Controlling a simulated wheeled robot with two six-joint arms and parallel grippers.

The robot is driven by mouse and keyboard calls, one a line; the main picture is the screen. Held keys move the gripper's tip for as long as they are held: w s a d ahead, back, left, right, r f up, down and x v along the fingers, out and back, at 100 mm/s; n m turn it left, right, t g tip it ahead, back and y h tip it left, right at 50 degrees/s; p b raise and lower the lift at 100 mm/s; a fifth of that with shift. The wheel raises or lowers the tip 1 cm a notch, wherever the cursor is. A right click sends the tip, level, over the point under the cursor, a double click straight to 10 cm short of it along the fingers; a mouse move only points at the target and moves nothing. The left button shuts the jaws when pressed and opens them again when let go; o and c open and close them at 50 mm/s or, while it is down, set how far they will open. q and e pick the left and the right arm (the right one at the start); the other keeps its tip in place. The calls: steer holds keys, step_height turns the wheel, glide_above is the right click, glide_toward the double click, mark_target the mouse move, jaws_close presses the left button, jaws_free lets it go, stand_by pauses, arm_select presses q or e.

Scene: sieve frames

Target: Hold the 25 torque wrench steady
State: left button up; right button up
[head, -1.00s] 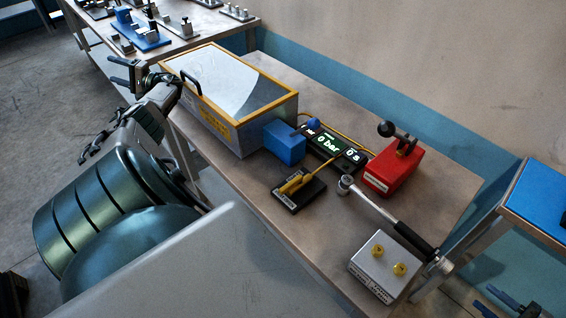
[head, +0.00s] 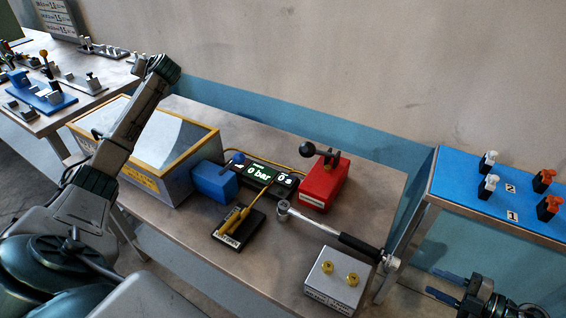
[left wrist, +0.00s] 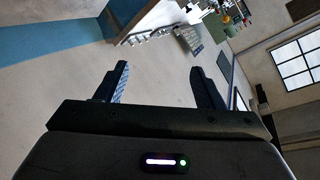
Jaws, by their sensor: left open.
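One torque wrench (head: 322,228) with a silver ratchet head and black handle lies on the bench in the head view. Its handle end reaches the bench's right edge, behind a silver block; no 25 marking is readable on it. My right gripper (head: 430,282) is at the bottom right, off the bench, its two fingers apart and empty, clear of the wrench. My left gripper (left wrist: 160,75) is open and empty in the left wrist view, facing wall and room. In the head view my left arm rises at the left, and its gripper cannot be made out.
The silver block (head: 322,281) with yellow knobs stands in front of the handle. A red block (head: 325,185), a display (head: 282,178), a blue block (head: 214,184), a black pad (head: 228,240) and a yellow-framed box (head: 155,182) share the bench. A blue-topped table (head: 470,205) stands right.

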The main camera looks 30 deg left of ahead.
arm_select(q)
steer(key=w+d+f+m+t+h, duration=0.1)
steer(key=d+f+m+h, duration=0.1)
steer(key=d, duration=0.4)
steer(key=w+d+f+m+h, duration=0.2)
steer(key=d+f, duration=0.1)
steer(key=d, duration=0.3)
steer(key=w+d+f+m+t+h, duration=0.1)
steer(key=w+d+f+m+h, duration=0.1)
steer(key=d, duration=0.4)
steer(key=shift+w+d+f+t, duration=0.2)
steer(key=shift+d+f+t, duration=0.15)
steer(key=shift+f, duration=0.25)
steer(key=d+f+m+h, duration=0.3)
steer(key=d+m, duration=0.1)
steer(key=d, duration=0.6)
steer(key=m+g, duration=0.4)
steer(key=m, duration=1.9)
glide_above(283, 209)
steer(key=d, duration=0.2)
step_height(283, 209, down, 9)
steer(key=shift+t+h, duration=0.25)
steer(key=shift+h, duration=0.15)
steer(key=x, duration=0.9)
steer(key=shift+a+f, duration=0.25)
steer(key=shift+f, duration=0.1)
